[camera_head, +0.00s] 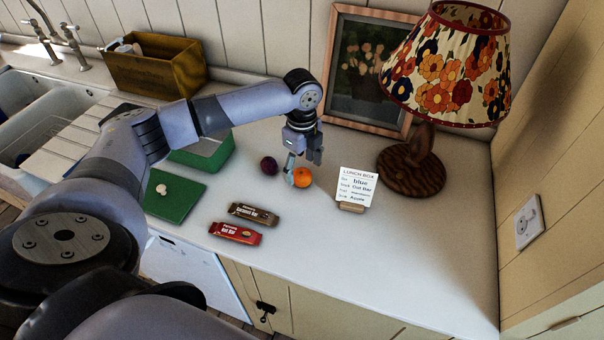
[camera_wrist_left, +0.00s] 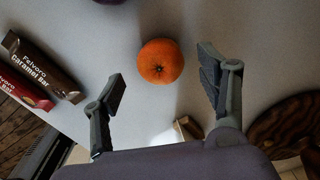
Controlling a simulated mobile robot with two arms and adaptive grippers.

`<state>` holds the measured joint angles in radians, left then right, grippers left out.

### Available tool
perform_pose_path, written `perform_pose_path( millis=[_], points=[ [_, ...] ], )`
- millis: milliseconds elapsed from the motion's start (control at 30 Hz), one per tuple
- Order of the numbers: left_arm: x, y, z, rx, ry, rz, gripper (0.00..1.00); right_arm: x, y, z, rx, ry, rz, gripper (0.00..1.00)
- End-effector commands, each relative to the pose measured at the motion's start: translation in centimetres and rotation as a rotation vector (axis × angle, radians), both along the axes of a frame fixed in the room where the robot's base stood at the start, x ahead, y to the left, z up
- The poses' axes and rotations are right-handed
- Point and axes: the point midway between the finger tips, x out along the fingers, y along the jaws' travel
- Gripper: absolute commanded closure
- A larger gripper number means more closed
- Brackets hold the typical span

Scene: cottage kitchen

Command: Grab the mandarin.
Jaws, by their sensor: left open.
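The orange mandarin (camera_head: 303,178) lies on the white countertop, beside a dark plum-like fruit (camera_head: 269,165). In the left wrist view the mandarin (camera_wrist_left: 160,61) lies ahead of my fingers, roughly centred across the gap between them and touched by neither. My left gripper (camera_head: 302,168) points down above the mandarin, with one finger overlapping the fruit's left side in the head view. The left wrist view shows the gripper (camera_wrist_left: 165,85) open and empty. My right gripper is not in view.
A lunch box card (camera_head: 357,186) stands right of the mandarin, near the lamp (camera_head: 412,172). Two wrapped bars, brown (camera_head: 253,213) and red (camera_head: 235,233), lie front left. A green box (camera_head: 205,156) and its green lid-like board (camera_head: 178,207) lie left. The front right counter is clear.

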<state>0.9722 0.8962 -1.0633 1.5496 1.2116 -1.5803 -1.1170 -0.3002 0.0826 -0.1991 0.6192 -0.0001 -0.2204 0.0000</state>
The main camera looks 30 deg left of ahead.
Motion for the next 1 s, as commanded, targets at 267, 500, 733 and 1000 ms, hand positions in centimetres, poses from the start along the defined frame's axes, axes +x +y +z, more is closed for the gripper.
perform_pose_path(
  millis=[267, 500, 733, 1000],
  points=[
    [0.0, 0.1, -2.6, 0.001, 0.0, -0.001, 0.33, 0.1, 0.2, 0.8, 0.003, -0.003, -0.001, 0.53],
    [0.0, 0.1, -2.6, 0.001, -0.001, -0.001, 0.36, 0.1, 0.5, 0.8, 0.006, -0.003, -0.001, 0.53],
    [0.0, 0.1, -2.6, 0.001, -0.001, 0.0, 0.51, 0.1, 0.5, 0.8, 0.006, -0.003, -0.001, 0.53],
    [0.0, 0.1, -2.6, 0.001, -0.001, 0.0, 0.69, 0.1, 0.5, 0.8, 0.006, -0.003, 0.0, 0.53]
  ],
)
